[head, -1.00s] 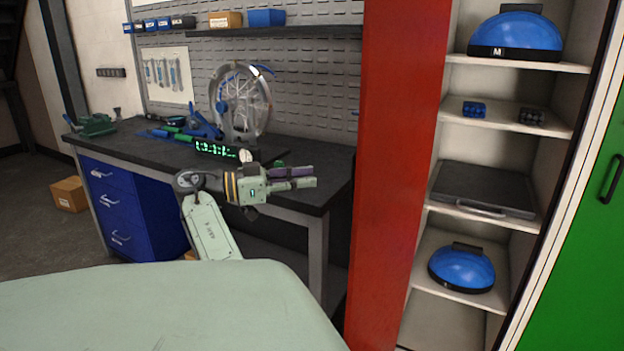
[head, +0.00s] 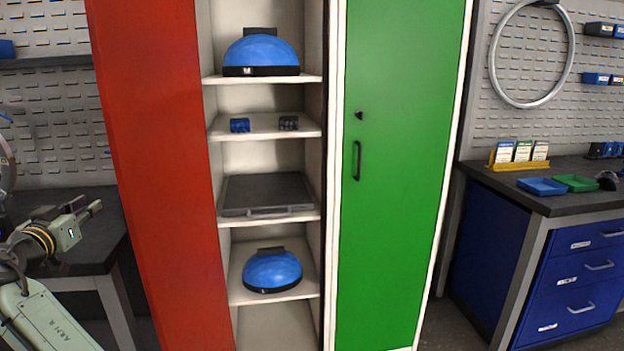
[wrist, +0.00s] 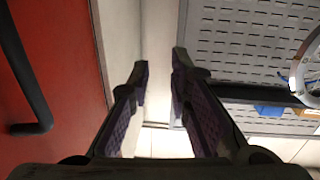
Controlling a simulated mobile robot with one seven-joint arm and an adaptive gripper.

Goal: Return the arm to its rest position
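My arm (head: 42,312) shows at the lower left of the head view, bent, in front of the dark workbench. My gripper (head: 88,209) points right, toward the open red door. In the wrist view my gripper (wrist: 158,82) has its two purple-padded fingers apart, with a clear gap between them. Nothing is held between them.
The red door (head: 155,170) stands open just right of my gripper. Shelves hold blue helmet-like domes (head: 262,52) and a dark flat case (head: 266,193). The green door (head: 398,170) is shut. A workbench with blue drawers (head: 575,285) stands at the right.

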